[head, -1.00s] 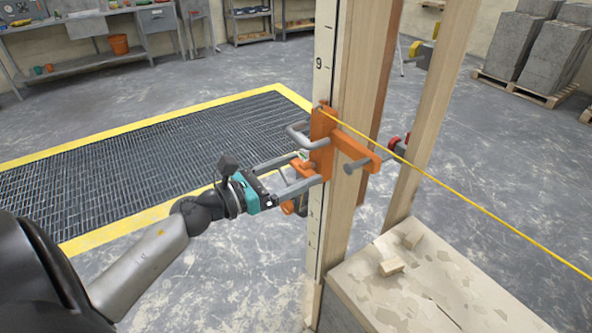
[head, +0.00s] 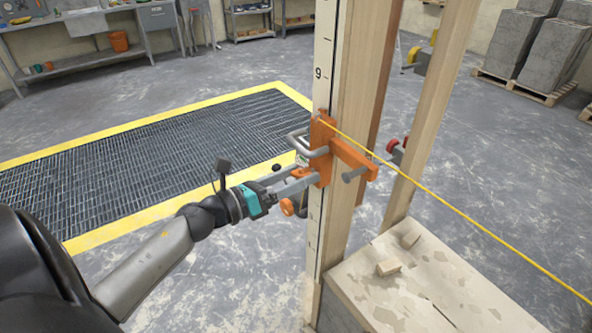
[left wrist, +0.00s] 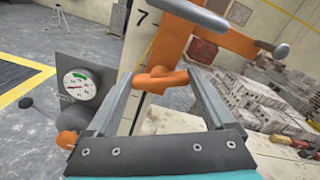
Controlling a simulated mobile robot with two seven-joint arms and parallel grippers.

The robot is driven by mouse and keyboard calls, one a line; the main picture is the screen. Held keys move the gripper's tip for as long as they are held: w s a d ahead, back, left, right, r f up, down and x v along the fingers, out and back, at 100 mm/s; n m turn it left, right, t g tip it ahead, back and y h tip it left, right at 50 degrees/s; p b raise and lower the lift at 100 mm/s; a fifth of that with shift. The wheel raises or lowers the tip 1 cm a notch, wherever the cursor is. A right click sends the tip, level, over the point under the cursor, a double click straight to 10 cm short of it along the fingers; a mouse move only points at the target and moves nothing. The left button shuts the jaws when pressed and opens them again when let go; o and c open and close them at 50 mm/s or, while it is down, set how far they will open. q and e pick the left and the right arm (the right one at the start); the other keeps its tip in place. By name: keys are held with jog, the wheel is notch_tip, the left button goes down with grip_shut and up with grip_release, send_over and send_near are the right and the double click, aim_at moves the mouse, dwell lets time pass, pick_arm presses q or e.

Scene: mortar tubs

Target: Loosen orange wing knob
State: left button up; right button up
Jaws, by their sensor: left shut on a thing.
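The orange wing knob (left wrist: 160,79) sits on the orange clamp (head: 322,150), which is fixed to the marked face of the wooden post (head: 352,120). In the left wrist view the knob lies between the two grey fingers of my left gripper (left wrist: 168,84). In the head view my left gripper (head: 297,182) reaches the clamp's lower part from the left, its fingers close together and shut on the knob, which they mostly hide. My right gripper is not in view.
A grey box with a dial gauge (left wrist: 78,84) is beside the knob. Below the fingers is another orange round knob (head: 287,206). A grey bent handle (head: 306,142) sticks out above. A taut yellow string (head: 450,205) runs from the clamp to the right.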

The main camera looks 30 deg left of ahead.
pick_arm(q)
jog(key=n+p, duration=0.3)
jog(key=n, duration=0.3)
jog(key=shift+r+p, duration=0.1)
jog(key=shift+p, duration=0.25)
jog(key=n+p, duration=0.1)
jog(key=n, duration=0.2)
jog(key=shift+a+n+p, duration=0.1)
jog(key=shift+n+p, duration=0.3)
jog(key=shift+f+n+p, duration=0.2)
jog(key=shift+n+p, duration=0.55)
jog(key=shift+n, duration=0.75)
jog(key=o, duration=1.1)
jog(key=shift+s, duration=0.1)
jog(key=b+v, duration=0.1)
jog(key=v, duration=1.4)
